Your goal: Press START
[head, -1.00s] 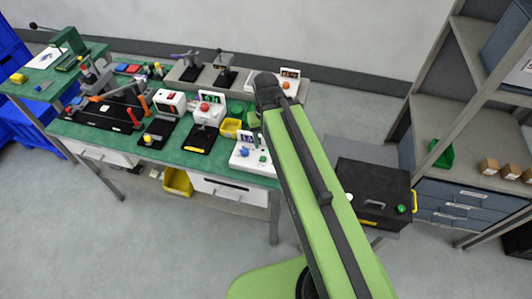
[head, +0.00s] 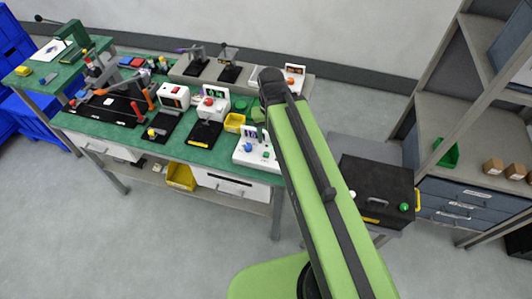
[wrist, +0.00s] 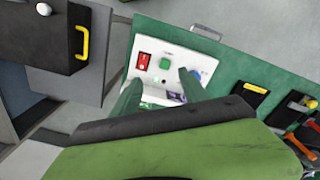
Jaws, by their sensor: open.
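A white control box (wrist: 168,72) stands on the green bench in the wrist view. Its face carries a green square button (wrist: 166,63), a red rocker switch (wrist: 143,61) and a blue knob (wrist: 195,73). The lettering is too small to read. The box also shows in the head view (head: 251,157), partly behind my arm. My gripper (wrist: 160,80) is open and empty, its two green fingers reaching over the box's face, one on each side of the green button. I cannot tell whether they touch it. In the head view my arm hides most of the gripper.
A black case (head: 376,188) with a yellow handle and a green button stands on a grey stand to the right. A grey shelf (head: 460,130) stands further right. The floor in front is clear.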

